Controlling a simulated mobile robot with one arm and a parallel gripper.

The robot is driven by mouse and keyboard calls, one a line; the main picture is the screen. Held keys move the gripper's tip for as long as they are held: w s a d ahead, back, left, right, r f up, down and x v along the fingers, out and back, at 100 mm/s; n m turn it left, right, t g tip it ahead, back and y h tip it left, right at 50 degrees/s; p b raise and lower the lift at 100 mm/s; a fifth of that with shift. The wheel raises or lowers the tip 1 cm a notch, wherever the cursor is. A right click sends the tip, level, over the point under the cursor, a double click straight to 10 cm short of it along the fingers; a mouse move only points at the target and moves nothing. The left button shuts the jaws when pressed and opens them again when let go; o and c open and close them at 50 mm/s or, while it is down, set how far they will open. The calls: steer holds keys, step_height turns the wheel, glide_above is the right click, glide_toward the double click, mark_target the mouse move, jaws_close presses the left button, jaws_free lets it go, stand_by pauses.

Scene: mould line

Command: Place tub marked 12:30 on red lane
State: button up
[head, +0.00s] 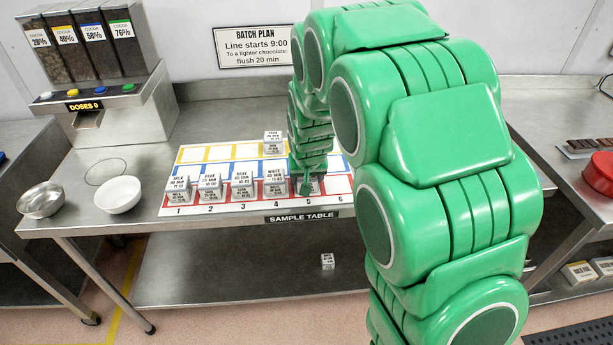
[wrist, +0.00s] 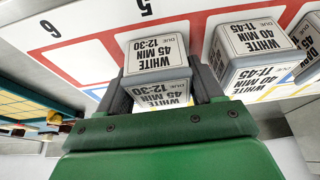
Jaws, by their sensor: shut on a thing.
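The tub marked WHITE 45 MIN 12-30 (wrist: 157,55) is between the two fingers of my gripper (wrist: 160,78), which is shut on it. It is at column 5 of the red lane (wrist: 75,62); I cannot tell whether its base touches the board. In the head view my gripper (head: 306,184) is low over column 5 and mostly hides the tub. The tub marked WHITE 40 MIN 11-45 (wrist: 250,50) stands close beside it in column 4. Column 6 of the red lane (head: 340,185) is empty.
Tubs fill red columns 1 (head: 178,190), 2 (head: 210,187) and 3 (head: 243,186). Another tub (head: 273,142) stands at the back of the board. A small tub (head: 327,261) lies low, below the table. Two bowls (head: 118,194) are at the left.

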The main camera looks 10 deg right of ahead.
steer(key=o, duration=1.1)
steer(key=shift+f, duration=0.1)
steer(key=shift+r, duration=0.2)
steer(key=v, duration=1.2)
steer(key=s+d+r+g, duration=0.1)
steer(key=s+d+g, duration=0.1)
steer(key=s, duration=1)
steer(key=s+d+r+g, duration=0.1)
steer(key=s+d+g, duration=0.1)
steer(key=s, duration=1)
steer(key=s+d+r+g, duration=0.2)
steer(key=s+d, duration=0.2)
steer(key=s, duration=0.9)
steer(key=shift+s, duration=0.1)
